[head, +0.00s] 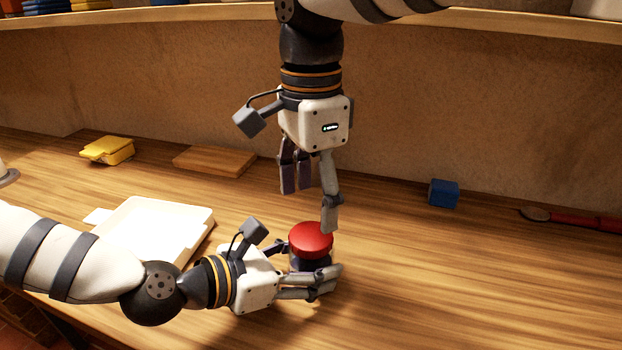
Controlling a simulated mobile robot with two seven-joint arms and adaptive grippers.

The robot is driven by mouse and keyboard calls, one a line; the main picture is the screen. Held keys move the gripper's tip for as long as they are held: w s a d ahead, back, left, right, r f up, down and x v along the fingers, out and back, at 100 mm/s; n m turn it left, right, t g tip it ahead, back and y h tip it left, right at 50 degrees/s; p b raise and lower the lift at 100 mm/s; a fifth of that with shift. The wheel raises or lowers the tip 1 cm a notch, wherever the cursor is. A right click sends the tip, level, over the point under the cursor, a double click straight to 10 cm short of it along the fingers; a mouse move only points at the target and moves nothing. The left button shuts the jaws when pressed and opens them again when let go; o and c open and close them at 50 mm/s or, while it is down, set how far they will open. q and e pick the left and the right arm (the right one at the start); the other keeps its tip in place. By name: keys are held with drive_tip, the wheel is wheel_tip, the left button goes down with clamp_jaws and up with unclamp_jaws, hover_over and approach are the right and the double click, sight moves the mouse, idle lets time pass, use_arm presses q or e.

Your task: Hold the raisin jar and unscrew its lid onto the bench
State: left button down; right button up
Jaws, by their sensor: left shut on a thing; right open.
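The raisin jar (308,264) stands on the wooden bench, its body mostly hidden by my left gripper's fingers. Its red lid (311,238) sits on top of the jar. My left gripper (318,276) comes in from the left and is shut around the jar's body below the lid. My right gripper (310,208) points down from above and is open. One of its fingertips is at the lid's back right edge; I cannot tell whether it touches. Its other fingers hang behind and to the left of the lid.
A white tray (150,228) lies left of the jar, behind my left arm. A yellow box (108,150), a wooden board (214,161), a blue cube (443,193) and a red-handled tool (585,221) lie along the back. The bench (480,290) is clear at right.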

sight(310, 235)
wheel_tip(310, 235, down, 6)
drive_tip(key=shift+r, duration=0.1)
drive_tip(key=c, duration=1.2)
drive_tip(key=n, duration=0.5)
drive_tip(key=shift+n, duration=0.4)
drive_tip(key=n, duration=2.2)
drive_tip(key=shift+a, duration=0.1)
drive_tip(key=n, duration=0.3)
drive_tip(key=shift+n, duration=0.3)
drive_tip(key=n, duration=0.4)
drive_tip(key=shift+n, duration=0.3)
